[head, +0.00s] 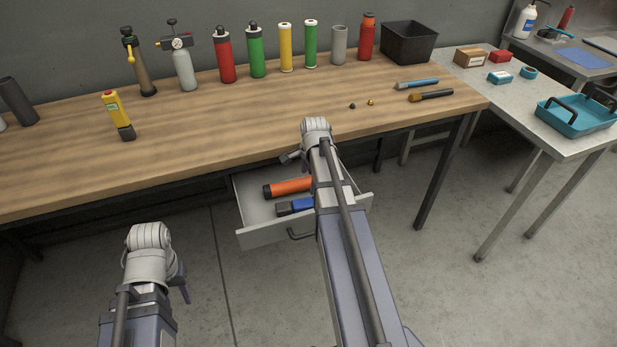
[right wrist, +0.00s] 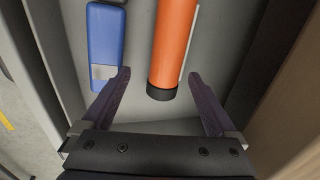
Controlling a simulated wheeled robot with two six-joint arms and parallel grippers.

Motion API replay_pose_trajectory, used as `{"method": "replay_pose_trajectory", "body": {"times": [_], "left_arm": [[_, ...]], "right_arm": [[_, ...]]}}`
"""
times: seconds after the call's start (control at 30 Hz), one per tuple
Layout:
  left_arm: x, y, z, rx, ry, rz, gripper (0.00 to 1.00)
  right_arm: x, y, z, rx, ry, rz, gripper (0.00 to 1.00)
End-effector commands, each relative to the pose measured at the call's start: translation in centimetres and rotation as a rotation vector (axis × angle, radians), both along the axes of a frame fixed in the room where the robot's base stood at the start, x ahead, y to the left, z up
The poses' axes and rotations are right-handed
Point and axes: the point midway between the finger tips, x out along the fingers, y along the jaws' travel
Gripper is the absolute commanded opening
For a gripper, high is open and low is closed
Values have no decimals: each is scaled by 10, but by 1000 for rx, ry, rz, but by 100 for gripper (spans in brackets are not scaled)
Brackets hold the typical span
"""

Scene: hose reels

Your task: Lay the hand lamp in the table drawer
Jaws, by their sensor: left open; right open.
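An orange cylinder with a black end (head: 290,187) lies in the open table drawer (head: 262,235); it also shows in the right wrist view (right wrist: 172,45). A yellow tool with a dark end (head: 115,108) lies on the wooden table. I cannot tell for sure which of these is the hand lamp. My right gripper (right wrist: 159,76) is open, its fingers apart on either side of the orange cylinder's black end, not visibly touching it. In the head view my right arm hides part of the drawer. My left gripper (head: 182,286) is open and empty, low in front of the table.
A blue object (head: 296,205) lies in the drawer beside the orange cylinder. Bottles and canisters line the back of the wooden table (head: 200,128), with a black bin (head: 409,42). Two handled tools lie at its right. A side table (head: 540,120) holds a teal tray (head: 577,117).

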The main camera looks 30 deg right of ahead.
Motion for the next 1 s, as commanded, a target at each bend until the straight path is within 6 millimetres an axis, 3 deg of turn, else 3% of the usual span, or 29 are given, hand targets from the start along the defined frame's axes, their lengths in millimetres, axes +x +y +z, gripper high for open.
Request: {"method": "replay_pose_trajectory", "body": {"times": [0.1, 0.4, 1.0], "left_arm": [[0, 0, 22, 0, 0, 0, 47], [0, 0, 57, 0, 0, 1, 47], [0, 0, 58, 0, 0, 1, 47]], "right_arm": [[-4, 1, 22, 0, 0, 0, 93], [-11, 3, 57, 0, 0, 0, 93], [-11, 3, 58, 0, 0, 0, 93]]}}
